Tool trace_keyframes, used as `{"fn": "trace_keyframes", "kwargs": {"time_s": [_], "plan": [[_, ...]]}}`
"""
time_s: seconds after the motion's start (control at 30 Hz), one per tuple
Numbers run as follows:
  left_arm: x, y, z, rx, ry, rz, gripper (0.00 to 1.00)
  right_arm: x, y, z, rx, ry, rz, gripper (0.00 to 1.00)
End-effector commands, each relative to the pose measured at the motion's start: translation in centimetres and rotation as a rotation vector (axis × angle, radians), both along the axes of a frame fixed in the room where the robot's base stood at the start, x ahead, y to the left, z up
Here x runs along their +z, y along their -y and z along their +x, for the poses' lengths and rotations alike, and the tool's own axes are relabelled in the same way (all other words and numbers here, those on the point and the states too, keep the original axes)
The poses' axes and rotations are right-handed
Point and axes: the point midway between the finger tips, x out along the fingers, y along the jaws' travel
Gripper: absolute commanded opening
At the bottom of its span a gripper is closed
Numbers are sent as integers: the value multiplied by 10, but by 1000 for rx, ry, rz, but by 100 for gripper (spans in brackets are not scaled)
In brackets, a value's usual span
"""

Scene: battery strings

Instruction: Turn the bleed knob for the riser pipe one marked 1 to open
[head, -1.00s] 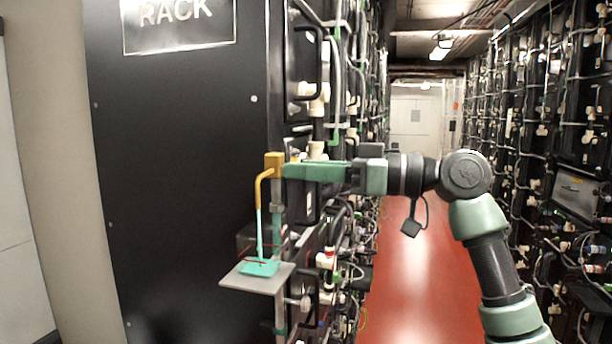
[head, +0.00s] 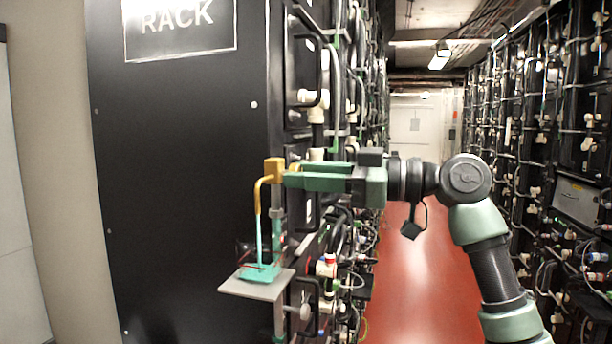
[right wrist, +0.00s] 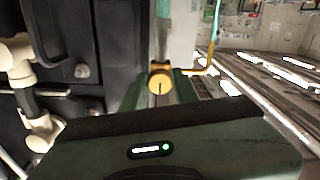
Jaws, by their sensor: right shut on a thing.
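A vertical riser pipe (head: 278,235), grey and green, stands at the rack's front edge in the head view. A yellow bleed block (head: 274,170) sits at its top, with a bent yellow-and-teal spout (head: 259,212) running down from it. My right gripper (head: 290,175) reaches in from the right, its green fingers closed just right of the block. In the right wrist view the yellow round knob (right wrist: 160,82), with a dark line on its face, sits between the fingers. No pipe number is legible. My left gripper is not in view.
A grey shelf (head: 235,288) with a teal base under the spout juts out below. The black rack (head: 180,190) fills the left, with hoses and cables beside the pipe. The red-floored aisle (head: 415,275) is clear; another rack (head: 570,150) lines its right side.

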Motion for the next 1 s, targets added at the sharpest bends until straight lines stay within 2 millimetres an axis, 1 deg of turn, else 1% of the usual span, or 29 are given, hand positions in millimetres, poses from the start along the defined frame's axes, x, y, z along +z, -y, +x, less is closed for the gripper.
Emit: {"fn": "trace_keyframes", "kwargs": {"time_s": [0.03, 0.07, 0.1, 0.13, 0.47, 0.57, 0.8, 0.9, 1.0], "plan": [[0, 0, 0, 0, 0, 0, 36, -3, -1, 0, 1, -4, -8, 0], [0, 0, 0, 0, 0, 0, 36, -3, -1, 0, 1, -4, -8, 37], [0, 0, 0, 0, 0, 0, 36, -3, -1, 0, 1, -4, -6, 48], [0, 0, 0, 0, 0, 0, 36, -3, -1, 0, 1, -4, -6, 50], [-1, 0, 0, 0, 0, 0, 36, -1, 2, 0, 0, -2, -2, 50], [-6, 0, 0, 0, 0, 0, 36, -3, 12, -3, -2, -1, -3, 50], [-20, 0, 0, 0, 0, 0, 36, -4, 51, -16, -3, -1, -3, 50], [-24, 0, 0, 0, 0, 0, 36, -3, 64, -20, -2, -2, -3, 50], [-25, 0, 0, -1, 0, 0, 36, -3, 72, -23, -1, -2, -3, 50]]}}
